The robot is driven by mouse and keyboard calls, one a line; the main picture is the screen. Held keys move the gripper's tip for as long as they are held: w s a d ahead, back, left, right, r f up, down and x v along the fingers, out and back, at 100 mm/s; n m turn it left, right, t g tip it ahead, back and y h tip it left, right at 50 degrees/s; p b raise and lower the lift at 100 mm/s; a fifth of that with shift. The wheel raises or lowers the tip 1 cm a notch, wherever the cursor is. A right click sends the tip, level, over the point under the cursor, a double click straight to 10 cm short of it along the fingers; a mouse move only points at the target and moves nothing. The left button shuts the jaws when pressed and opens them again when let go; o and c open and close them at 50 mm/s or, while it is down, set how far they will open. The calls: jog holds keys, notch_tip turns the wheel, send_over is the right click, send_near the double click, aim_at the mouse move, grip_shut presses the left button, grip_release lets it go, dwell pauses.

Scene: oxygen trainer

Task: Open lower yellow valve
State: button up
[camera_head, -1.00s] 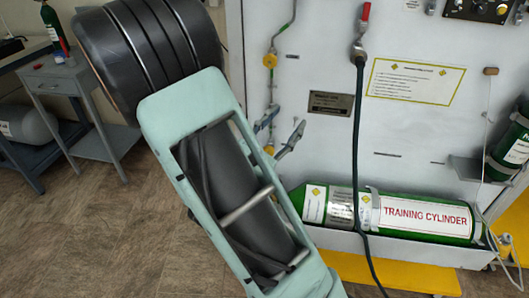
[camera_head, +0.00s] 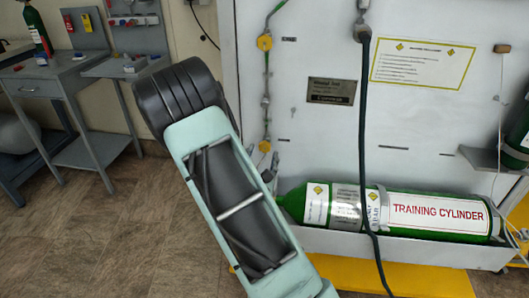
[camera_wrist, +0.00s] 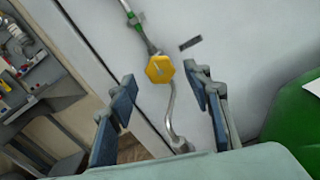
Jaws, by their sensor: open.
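The lower yellow valve (camera_head: 265,146) sits on a thin vertical pipe on the white panel, just above the left end of the green training cylinder (camera_head: 440,212). In the wrist view, a yellow six-sided knob (camera_wrist: 160,69), which looks like this valve, is a little beyond and between my fingertips. My gripper (camera_wrist: 162,90) is open, with one blue-padded finger on each side, and nothing is held. No contact with the knob shows. In the head view my own arm hides most of the gripper. The upper yellow valve (camera_head: 264,42) is higher on the same pipe.
A dark hose (camera_head: 365,130) hangs in front of the panel to the right. The cylinder lies in a white trough (camera_head: 400,247) below. Grey side tables (camera_head: 60,80) stand at the left, with open floor before them.

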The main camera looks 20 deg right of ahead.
aim_at(264, 148)
jog(key=shift+x, duration=1.7)
jog(key=c, duration=1.2)
jog(key=shift+o, duration=0.2)
jog(key=shift+r, duration=0.1)
jog(key=n+p, duration=0.2)
jog(key=shift+r+n+p, duration=0.1)
jog(key=shift+n+p, duration=0.25)
jog(key=shift+n, duration=0.05)
jog(key=shift+f+n+p, duration=0.2)
jog(key=shift+n+p, duration=1.3)
jog(key=shift+n, duration=0.1)
